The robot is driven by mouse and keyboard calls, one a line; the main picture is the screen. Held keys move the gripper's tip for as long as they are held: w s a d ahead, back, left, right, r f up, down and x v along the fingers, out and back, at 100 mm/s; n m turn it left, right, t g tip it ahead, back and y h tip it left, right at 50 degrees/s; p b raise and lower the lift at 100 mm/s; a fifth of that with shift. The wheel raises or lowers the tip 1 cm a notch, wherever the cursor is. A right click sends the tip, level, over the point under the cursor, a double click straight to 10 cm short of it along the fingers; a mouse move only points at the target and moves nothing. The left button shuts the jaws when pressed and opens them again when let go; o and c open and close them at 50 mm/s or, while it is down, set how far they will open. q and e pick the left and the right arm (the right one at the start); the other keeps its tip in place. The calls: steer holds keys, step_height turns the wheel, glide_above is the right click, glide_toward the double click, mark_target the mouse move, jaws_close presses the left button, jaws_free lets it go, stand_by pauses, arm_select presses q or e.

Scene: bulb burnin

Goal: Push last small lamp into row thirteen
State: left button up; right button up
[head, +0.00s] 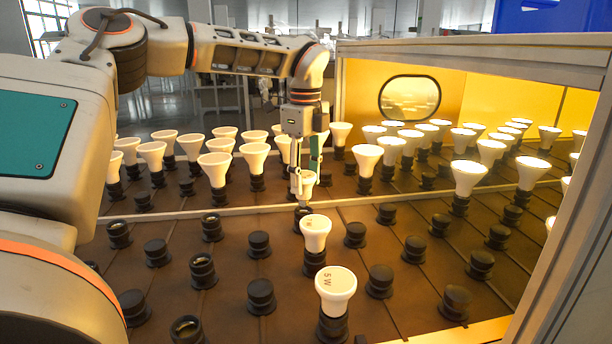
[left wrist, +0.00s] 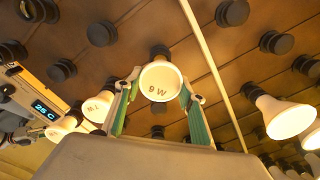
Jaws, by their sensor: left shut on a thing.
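My left gripper (head: 304,188) reaches down over the rack of black sockets. It is shut on a small white lamp (head: 309,179) that shows partly behind the fingers. In the left wrist view the fingers (left wrist: 160,92) close on both sides of this lamp (left wrist: 159,78), whose face reads "9 W". A black socket (head: 302,213) is directly below the gripper; whether the lamp is seated in it I cannot tell. Nearer in the same line, a white lamp (head: 316,232) and a lamp marked "5 W" (head: 336,285) stand upright in sockets. My right gripper is not in view.
Several larger lamps (head: 217,166) stand behind a pale rail (head: 200,213), close to the gripper. A yellow-lit chamber with a rounded window (head: 409,97) is at the right. Empty black sockets (head: 260,293) fill the front. A display (left wrist: 43,110) shows in the wrist view.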

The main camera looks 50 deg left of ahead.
mark_target(305, 189)
arm_select(q)
steer(key=shift+f, duration=0.3)
steer(key=shift+f, duration=0.35)
steer(key=shift+f+b, duration=0.35)
steer(key=shift+f, duration=0.35)
steer(key=shift+f, duration=0.25)
steer(key=o, duration=1.2)
